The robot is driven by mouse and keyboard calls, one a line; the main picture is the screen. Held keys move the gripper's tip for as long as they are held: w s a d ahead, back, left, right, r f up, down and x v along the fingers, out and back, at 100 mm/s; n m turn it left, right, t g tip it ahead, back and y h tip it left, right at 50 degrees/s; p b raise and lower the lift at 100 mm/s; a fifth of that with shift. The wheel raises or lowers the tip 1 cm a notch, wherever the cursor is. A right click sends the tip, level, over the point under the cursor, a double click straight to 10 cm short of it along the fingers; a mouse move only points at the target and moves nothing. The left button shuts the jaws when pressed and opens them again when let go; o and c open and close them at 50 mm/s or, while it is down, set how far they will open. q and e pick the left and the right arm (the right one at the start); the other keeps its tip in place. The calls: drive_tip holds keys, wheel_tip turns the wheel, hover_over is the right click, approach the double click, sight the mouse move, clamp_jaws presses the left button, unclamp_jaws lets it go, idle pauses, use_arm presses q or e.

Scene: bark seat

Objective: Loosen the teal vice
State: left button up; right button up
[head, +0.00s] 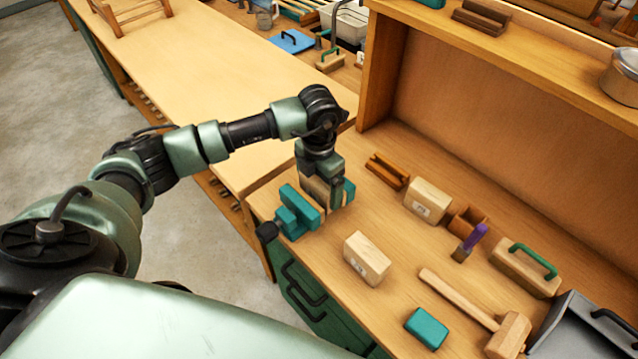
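The teal vice (298,209) sits at the left front corner of the wooden bench. A black knob (267,231) sticks out at its front, over the bench edge. My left gripper (325,188) points down at the vice, over its jaw area. Something tan, perhaps a wooden block, shows between the teal parts beside the gripper. The arm and gripper hide part of the vice, and I cannot see whether the fingers are apart or closed on anything. My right gripper is not in view.
Wooden blocks (367,257), a mallet (505,335), a teal block (427,327), a purple-handled tool (475,238) and a green-handled block (525,268) lie right of the vice. A dark grey tray (590,330) stands at lower right. The long bench (220,70) behind is mostly clear.

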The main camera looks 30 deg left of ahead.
sight(317, 179)
use_arm(q)
drive_tip(key=c, duration=0.9)
drive_tip(key=shift+o, duration=0.3)
drive_tip(key=shift+s+a, duration=0.1)
drive_tip(key=shift+s, duration=0.15)
drive_tip(key=o, duration=1.3)
drive_tip(key=shift+r, duration=0.15)
drive_tip(key=shift+r+p, duration=1.65)
drive_tip(key=shift+r, duration=1.3)
